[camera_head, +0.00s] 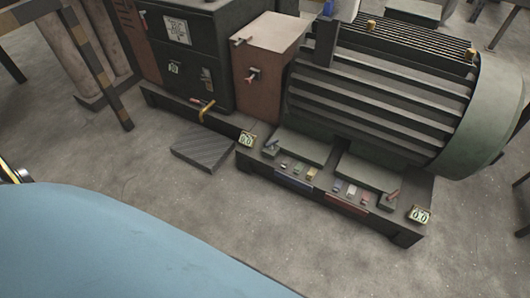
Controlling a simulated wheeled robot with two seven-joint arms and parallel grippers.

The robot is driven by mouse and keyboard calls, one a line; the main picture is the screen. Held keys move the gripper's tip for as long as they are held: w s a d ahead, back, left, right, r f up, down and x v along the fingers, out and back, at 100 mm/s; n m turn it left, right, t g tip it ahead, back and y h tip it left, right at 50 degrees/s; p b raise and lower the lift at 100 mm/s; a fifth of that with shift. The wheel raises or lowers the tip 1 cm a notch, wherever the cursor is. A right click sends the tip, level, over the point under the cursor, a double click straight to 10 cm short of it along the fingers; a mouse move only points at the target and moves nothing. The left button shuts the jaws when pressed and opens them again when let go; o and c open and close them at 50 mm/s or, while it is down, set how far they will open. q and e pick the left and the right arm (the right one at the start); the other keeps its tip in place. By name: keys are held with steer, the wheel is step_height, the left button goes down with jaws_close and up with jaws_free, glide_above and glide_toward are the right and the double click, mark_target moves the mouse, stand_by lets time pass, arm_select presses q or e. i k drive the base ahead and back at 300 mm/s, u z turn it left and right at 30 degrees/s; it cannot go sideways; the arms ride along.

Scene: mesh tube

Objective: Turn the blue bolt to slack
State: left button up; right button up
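A motor base (238,157) carries the large ribbed green motor (375,90). At its left end a small bolt (270,147) stands on a dark block and looks bluish, but it is too small to be sure of its colour or how tight it sits. At its right end a similar bolt (392,196) looks reddish. A blue strip (293,182) and a red strip (345,205) mark the base's front face. Neither of my grippers is in view.
Number displays (246,140) and (420,215) stand at both base ends, with several small coloured blocks (312,173) between. A dark ribbed plate (203,148) lies on the floor to the left. A cabinet (185,50) and brown box (262,70) stand behind. The front floor (260,230) is clear.

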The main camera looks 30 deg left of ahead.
mark_target(270, 144)
steer(key=u, duration=1.5)
steer(key=i, duration=2.1)
steer(key=z, duration=0.45)
